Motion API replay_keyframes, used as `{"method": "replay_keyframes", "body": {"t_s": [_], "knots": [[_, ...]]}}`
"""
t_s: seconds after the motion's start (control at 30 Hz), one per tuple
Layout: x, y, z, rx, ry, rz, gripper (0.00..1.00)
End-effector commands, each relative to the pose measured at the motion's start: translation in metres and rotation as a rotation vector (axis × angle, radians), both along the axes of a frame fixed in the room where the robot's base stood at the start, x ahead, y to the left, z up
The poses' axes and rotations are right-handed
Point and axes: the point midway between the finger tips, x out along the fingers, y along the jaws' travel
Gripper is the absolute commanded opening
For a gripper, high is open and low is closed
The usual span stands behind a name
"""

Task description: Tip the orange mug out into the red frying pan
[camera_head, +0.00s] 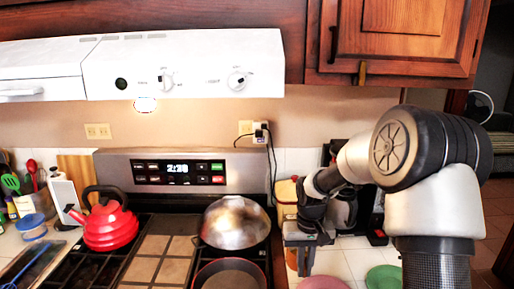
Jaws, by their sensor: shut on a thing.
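The orange mug (291,259) shows only as a small orange patch beside and behind my gripper (303,262), just right of the stove. My gripper points down and is shut on the mug. Most of the mug is hidden, so I cannot tell its tilt or its contents. The red frying pan (230,277) lies on the front right of the stove, left of my gripper. It has a dark inside and a red rim, and the bottom picture edge cuts it off.
A metal dome (236,222) sits behind the pan. A red kettle (109,226) stands on the left burners. A pink plate (325,283) and a green plate (384,278) lie on the right counter. A coffee maker (343,212) and a yellowish container (287,192) stand behind my gripper.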

Motion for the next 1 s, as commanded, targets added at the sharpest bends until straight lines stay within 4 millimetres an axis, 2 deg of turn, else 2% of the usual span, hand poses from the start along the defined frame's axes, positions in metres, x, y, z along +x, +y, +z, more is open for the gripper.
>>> {"method": "replay_keyframes", "body": {"t_s": [0.03,0.1,0.2,0.3,0.43,1.0], "knots": [[-0.018,-0.002,0.003,-0.002,0.000,-0.005,0.00],[-0.039,-0.002,0.001,-0.002,0.002,-0.011,0.00],[-0.063,-0.003,0.000,-0.003,0.002,-0.020,0.00],[-0.077,-0.004,-0.002,-0.004,0.002,-0.026,0.00],[-0.084,-0.004,-0.003,-0.004,0.002,-0.029,0.00],[-0.083,-0.004,0.001,-0.003,0.003,-0.028,0.00]]}}
